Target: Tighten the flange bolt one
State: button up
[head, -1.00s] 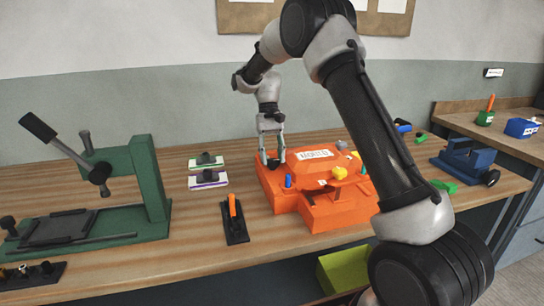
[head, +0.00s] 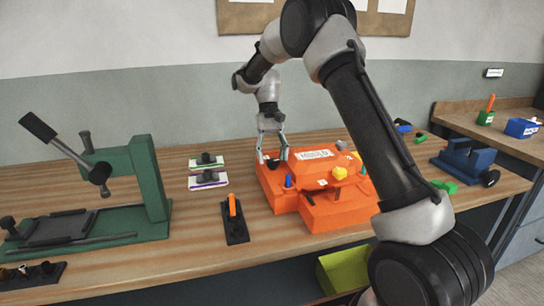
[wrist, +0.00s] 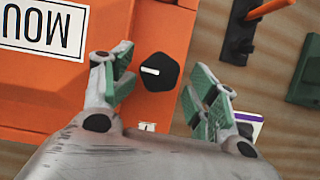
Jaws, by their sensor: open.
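An orange mould (head: 335,213) stands on the wooden bench. On its back left corner is a black hexagonal bolt head with a white stripe (wrist: 158,71); I take it as flange bolt one, though its small tag (wrist: 147,127) is unreadable. My gripper (head: 272,160) points down over that corner. In the wrist view my gripper (wrist: 158,90) is open, with green-padded fingers on either side of the bolt head and gaps to both. In the head view the bolt is a dark spot between the fingers.
The mould also carries a blue peg (head: 288,181), a yellow knob (head: 339,172) and a grey knob (head: 341,146). An orange-handled tool in a black holder (head: 235,222) stands left of it. A green press (head: 150,180) is further left, a blue vise (head: 466,160) right.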

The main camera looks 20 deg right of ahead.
jog(key=v, duration=0.8)
